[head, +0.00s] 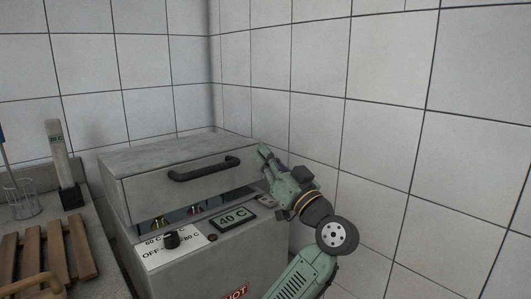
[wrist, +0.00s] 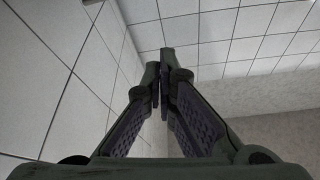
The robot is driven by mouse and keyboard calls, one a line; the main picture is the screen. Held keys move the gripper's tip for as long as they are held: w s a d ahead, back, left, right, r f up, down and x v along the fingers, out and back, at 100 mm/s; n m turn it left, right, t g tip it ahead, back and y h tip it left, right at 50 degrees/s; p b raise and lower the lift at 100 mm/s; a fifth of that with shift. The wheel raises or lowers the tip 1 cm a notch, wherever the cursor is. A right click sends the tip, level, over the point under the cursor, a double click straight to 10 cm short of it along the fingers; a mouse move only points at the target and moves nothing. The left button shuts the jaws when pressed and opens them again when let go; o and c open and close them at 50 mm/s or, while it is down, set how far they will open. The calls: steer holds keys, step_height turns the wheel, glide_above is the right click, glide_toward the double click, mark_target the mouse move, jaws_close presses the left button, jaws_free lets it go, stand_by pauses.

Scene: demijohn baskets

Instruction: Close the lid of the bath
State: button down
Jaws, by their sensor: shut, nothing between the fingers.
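The bath (head: 240,262) is a grey box with a dial and a "40 C" display on its top front. Its grey lid (head: 150,160) is tilted, with a dark gap under its front edge where some coloured things show inside. A black handle (head: 204,168) is on the lid's front face. My gripper (head: 264,150) is at the right end of the lid, close to its front right corner; I cannot tell if it touches. In the wrist view the fingertips (wrist: 166,62) are together with nothing between them. A pale grey surface (wrist: 275,135) fills the lower right there.
A tiled wall (head: 400,120) stands close on the right, behind my arm. At the left, a counter holds a wooden rack (head: 45,250), a glass beaker (head: 22,198) and an upright grey stand (head: 62,165). The space above the lid is clear.

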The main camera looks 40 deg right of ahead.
steer(key=p+x, duration=0.3)
steer(key=x, duration=0.4)
steer(key=shift+a+f, duration=0.2)
steer(key=shift+f, duration=0.8)
steer(key=shift+a+f, duration=0.2)
steer(key=shift+f, duration=0.75)
steer(key=s+f+t+b, duration=0.1)
steer(key=s+f+b, duration=0.9)
steer(key=s+f, duration=0.1)
steer(key=shift+s+a+f+t, duration=0.15)
steer(key=shift+s+f+t, duration=0.15)
steer(key=shift+s, duration=0.25)
